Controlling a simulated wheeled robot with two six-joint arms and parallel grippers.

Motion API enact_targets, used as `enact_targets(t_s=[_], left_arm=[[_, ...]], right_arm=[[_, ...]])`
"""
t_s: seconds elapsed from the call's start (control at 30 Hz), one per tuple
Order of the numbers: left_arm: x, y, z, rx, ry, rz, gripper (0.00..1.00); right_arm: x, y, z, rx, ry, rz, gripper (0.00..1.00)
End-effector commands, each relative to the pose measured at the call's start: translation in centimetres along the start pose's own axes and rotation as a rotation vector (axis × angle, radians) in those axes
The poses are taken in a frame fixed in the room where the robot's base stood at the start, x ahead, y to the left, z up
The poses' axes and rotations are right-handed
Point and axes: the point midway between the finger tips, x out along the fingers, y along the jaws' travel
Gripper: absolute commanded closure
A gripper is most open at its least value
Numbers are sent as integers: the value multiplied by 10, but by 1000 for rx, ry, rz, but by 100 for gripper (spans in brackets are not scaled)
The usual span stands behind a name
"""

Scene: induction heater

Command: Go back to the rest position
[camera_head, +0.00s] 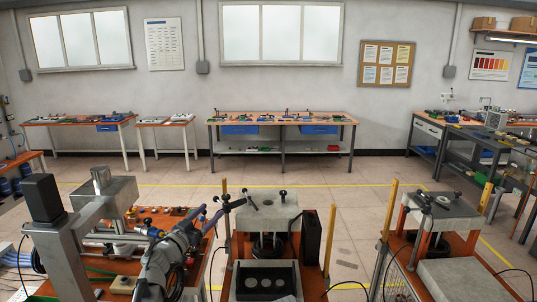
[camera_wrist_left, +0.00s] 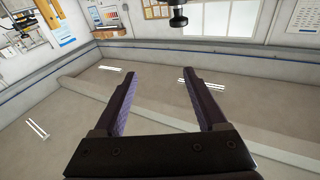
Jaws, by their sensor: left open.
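My left gripper (camera_head: 217,214) is at the end of the arm that comes in at the lower left of the head view. It is beside the middle heater station, close to its left edge. In the left wrist view the two dark fingers of my left gripper (camera_wrist_left: 165,88) are spread apart with nothing between them. A dark knob (camera_wrist_left: 178,18) shows beyond the fingertips at the top of that view, apart from them. My right gripper is not in view.
The middle station has a grey block (camera_head: 267,208) and a black holder (camera_head: 265,278) with round openings. Another machine (camera_head: 440,210) stands at the right, and a grey machine (camera_head: 98,195) at the left. Beyond the yellow floor line, a workbench (camera_head: 283,118) stands by the wall.

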Motion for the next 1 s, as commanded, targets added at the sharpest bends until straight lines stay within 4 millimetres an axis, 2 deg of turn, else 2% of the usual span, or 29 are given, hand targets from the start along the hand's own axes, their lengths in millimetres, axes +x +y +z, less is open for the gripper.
enact_targets(t_s=[0.17,0.27,0.43,0.57,0.67,0.77,0.8,0.9,1.0], left_arm=[[5,-6,-3,21,8,-195,26],[1,-10,4,23,-31,-347,26],[-21,-4,41,1,-221,-587,26],[-50,20,84,-31,-456,-698,26],[-78,52,120,-56,-676,-725,26],[-112,97,154,-77,-920,-695,26],[-127,118,166,-86,-1020,-667,26],[-167,170,188,-96,-1263,-564,26],[-202,216,198,-99,-1464,-435,26]], right_arm=[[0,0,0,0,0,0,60],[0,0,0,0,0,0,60],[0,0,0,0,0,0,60],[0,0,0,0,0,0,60],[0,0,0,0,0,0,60],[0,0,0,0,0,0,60],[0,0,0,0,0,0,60],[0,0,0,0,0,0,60],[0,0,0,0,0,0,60]])
